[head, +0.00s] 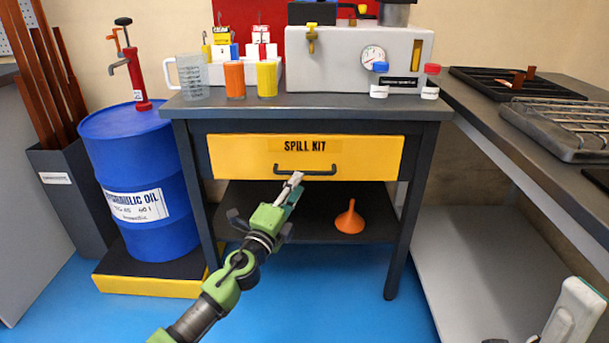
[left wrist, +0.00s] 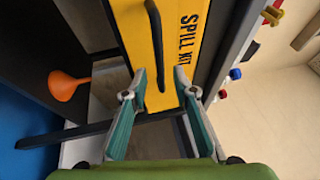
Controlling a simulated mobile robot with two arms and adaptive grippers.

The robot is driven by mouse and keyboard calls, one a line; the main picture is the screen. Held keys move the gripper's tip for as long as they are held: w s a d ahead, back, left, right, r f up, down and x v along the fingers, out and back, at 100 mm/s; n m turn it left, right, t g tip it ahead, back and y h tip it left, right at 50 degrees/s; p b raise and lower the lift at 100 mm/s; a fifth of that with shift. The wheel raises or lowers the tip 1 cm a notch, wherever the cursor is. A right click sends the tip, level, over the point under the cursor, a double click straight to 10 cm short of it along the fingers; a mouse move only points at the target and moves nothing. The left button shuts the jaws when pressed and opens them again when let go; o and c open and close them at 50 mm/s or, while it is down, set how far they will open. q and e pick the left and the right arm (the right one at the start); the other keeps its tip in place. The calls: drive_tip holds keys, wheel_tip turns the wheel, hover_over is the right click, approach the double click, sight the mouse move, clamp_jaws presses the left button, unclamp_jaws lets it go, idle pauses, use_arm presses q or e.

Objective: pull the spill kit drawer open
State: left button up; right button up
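The spill kit drawer (head: 240,155) has a yellow front lettered SPILL KIT and sits under the bench top. It looks closed, flush with the dark frame. Its dark bar handle (head: 322,173) is low on the front. My left gripper (head: 295,180) is at the left part of the handle, which it partly hides. In the left wrist view, the drawer front (left wrist: 128,20) and the handle (left wrist: 154,35) show ahead. My left gripper (left wrist: 165,82) is open there, with one end of the handle appearing between its fingers; contact is unclear. My right gripper is not recognizable in view.
An orange funnel (head: 350,218) lies on the lower shelf. A blue oil drum (head: 140,180) stands left of the bench. Cups and a jug (head: 192,76) stand on the dark bench top (head: 310,103). A side counter (head: 480,95) runs along the right. Blue floor lies in front.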

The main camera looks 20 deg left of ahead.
sight(305, 173)
use_arm(q)
drive_tip(key=shift+b+x, duration=0.5)
drive_tip(key=shift+x, duration=2.5)
clamp_jaws()
